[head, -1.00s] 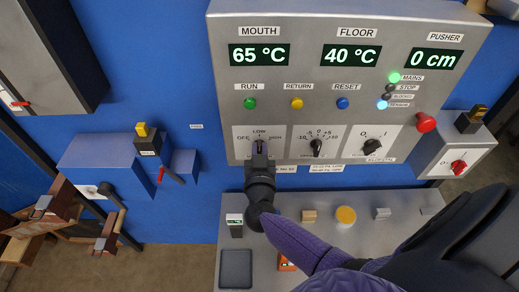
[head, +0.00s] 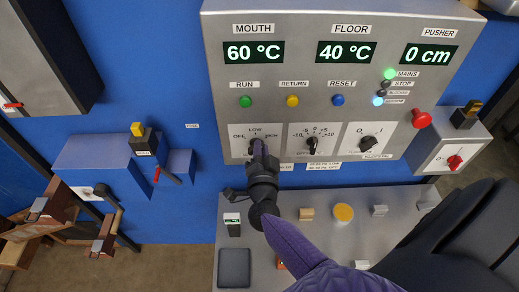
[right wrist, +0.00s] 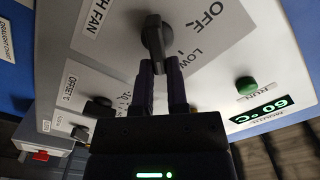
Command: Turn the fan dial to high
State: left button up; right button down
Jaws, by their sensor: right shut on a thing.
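The fan dial (head: 257,148) is a dark knob on a light plate at the lower left of the grey control panel. The plate is marked OFF at left, LOW at top and HIGH at right. My right gripper (head: 260,162) reaches it from below and covers its lower part. In the right wrist view the dial (right wrist: 153,38) is a dark bar, with the two fingers (right wrist: 160,72) shut on its lower end. OFF and LOW show beside it there; HIGH does not show. I cannot tell exactly which mark it points to. My left gripper is out of view.
Two more dials, the middle one (head: 312,143) and the right one (head: 366,144), sit right of the fan dial. Green, yellow and blue buttons are above. A red mushroom button (head: 421,119) is at right. A grey shelf (head: 330,240) with small blocks lies below.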

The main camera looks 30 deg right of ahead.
jog(key=shift+s+d+f+m+b, duration=0.1)
jog(key=shift+f+m+b, duration=0.05)
jog(key=shift+m, duration=0.6)
jog(key=shift+f+m+b, duration=0.1)
jog(key=shift+m+b, duration=0.05)
jog(key=shift+m, duration=0.6)
jog(key=c, duration=0.6)
grip_release()
jog(key=shift+c, duration=0.2)
jog(key=v, duration=1)
jog(key=shift+b, duration=0.3)
